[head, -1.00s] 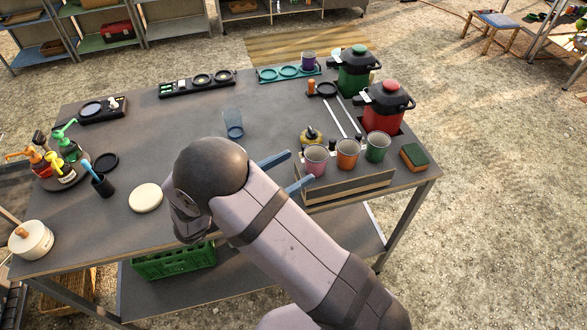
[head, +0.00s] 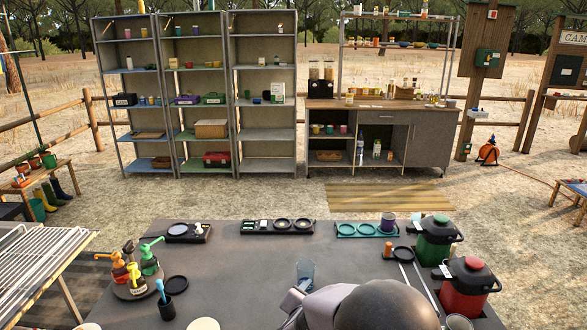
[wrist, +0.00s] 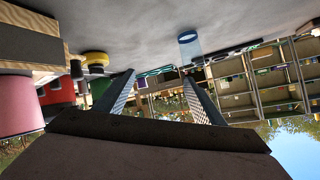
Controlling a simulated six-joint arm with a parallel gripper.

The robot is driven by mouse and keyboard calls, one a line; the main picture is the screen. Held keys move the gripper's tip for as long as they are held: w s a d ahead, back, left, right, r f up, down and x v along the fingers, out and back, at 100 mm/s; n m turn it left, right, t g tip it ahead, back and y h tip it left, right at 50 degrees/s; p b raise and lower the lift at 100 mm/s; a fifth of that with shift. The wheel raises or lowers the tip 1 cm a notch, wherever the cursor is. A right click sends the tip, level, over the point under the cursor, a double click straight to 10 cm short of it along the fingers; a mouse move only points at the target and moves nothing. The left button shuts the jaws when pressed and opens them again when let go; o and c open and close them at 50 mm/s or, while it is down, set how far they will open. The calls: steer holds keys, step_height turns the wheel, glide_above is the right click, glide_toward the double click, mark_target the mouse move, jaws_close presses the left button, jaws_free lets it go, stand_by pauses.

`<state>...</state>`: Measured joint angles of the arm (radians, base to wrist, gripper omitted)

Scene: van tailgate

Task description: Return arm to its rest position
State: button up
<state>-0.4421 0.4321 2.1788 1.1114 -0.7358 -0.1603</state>
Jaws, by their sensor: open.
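My arm shows at the bottom of the head view, with its dark rounded joint over the near part of the table (head: 240,275). My gripper is hidden there. In the wrist view my gripper (wrist: 160,95) has its two fingers spread apart with nothing between them. The wrist picture is upside down, with the grey table top across its upper part. A clear blue cup (wrist: 189,45) stands on the table beyond the fingers; in the head view the cup (head: 305,274) stands just behind my arm.
A green pot (head: 436,240) and a red pot (head: 468,288) stand at the table's right. Pump bottles (head: 134,268) on a round tray and a dark holder (head: 166,308) stand at the left. Trays line the back edge, one with a purple cup (head: 388,222). Shelves (head: 265,100) stand far behind.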

steer(key=s+d+n+g+y+p, duration=0.1)
steer(key=s+d+n+g, duration=0.25)
steer(key=s, duration=0.65)
steer(key=s+d+n+g+y+p, duration=0.15)
steer(key=s+g, duration=0.25)
steer(key=s, duration=0.6)
steer(key=s+d+n+g+y+p, duration=0.1)
steer(key=s+d+n+g, duration=0.25)
steer(key=s, duration=0.65)
step_height(320, 180, down, 29)
steer(key=b, duration=2.8)
steer(key=shift+w+a+f+g+b, duration=0.15)
steer(key=shift+w+a+g+b, duration=0.15)
steer(key=shift+a+b, duration=0.1)
steer(key=shift+o, duration=0.3)
steer(key=shift+m, duration=0.25)
